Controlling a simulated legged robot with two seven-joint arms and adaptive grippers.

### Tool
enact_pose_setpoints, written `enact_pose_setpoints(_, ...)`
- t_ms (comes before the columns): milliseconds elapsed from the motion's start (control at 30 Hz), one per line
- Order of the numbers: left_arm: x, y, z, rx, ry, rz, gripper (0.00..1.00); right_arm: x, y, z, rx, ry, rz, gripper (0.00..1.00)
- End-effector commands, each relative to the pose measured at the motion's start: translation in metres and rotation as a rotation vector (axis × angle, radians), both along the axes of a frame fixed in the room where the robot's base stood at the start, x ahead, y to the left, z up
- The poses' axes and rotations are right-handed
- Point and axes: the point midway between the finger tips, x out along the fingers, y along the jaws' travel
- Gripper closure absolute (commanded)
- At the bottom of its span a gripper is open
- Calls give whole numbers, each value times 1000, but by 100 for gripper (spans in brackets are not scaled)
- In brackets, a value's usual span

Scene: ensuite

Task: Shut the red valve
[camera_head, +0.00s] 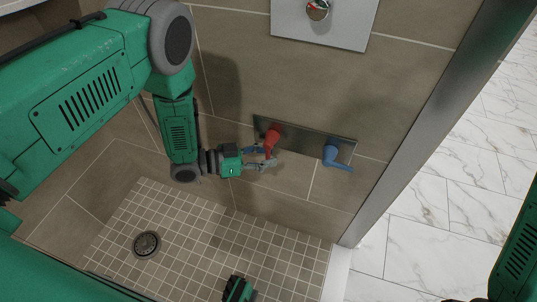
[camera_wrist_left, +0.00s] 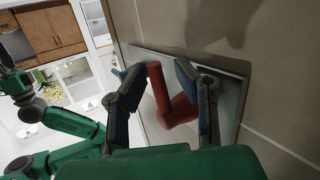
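The red valve (camera_head: 272,135) is a red lever handle on a steel wall plate (camera_head: 300,135), left of a blue valve (camera_head: 333,156). Its lever hangs down and out from the wall in the head view. My left gripper (camera_head: 265,157) is open at the lever, with one finger on either side of it. In the left wrist view the red valve (camera_wrist_left: 175,107) shows between the two spread fingers of the left gripper (camera_wrist_left: 155,75); a gap shows beside the left finger, and contact at the right finger is unclear.
A steel shower plate with a round knob (camera_head: 318,10) is higher on the wall. A metal frame edge (camera_head: 440,120) runs down to the right. The tiled shower floor (camera_head: 200,235) has a round drain (camera_head: 146,244). A marble floor (camera_head: 430,215) lies beyond the frame.

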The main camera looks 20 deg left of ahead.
Motion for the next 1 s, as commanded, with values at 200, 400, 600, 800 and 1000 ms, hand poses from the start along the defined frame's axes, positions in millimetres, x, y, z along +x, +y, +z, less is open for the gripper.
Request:
enact_pose_setpoints(200,0,-1,0,-1,0,-1,67,0,0,0,0,0,0,67)
enact_pose_setpoints(400,-3,5,1,-1,0,-1,67,-2,0,1,0,-2,0,67)
enact_pose_setpoints(600,-21,36,6,-2,2,3,67,-2,0,1,0,-3,0,67)
enact_pose_setpoints(800,-43,72,12,-2,2,3,67,-1,0,1,0,-3,0,67)
enact_pose_setpoints(1000,-57,95,16,-2,1,0,67,-1,0,1,0,-3,0,67)
